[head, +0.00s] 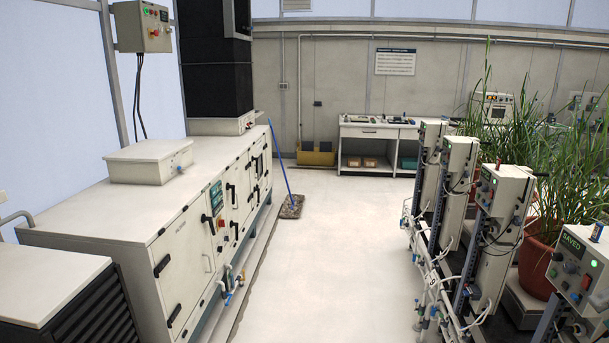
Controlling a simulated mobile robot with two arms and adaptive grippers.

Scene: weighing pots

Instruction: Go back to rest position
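Neither of my grippers nor my arms shows in the head view. On the right, a tall green grassy plant (575,180) grows in a terracotta pot (537,265) that is partly hidden behind equipment. The pot stands near a row of upright grey units with control boxes (502,190). The nearest control box (580,268) at the right edge carries a green label that reads "SAVED".
A long white cabinet (110,215) lines the left wall, with a dark louvred unit (90,312) in front. A blue-handled mop (291,206) stands on the floor. A bench (375,132) is at the back. The middle floor (335,260) is clear.

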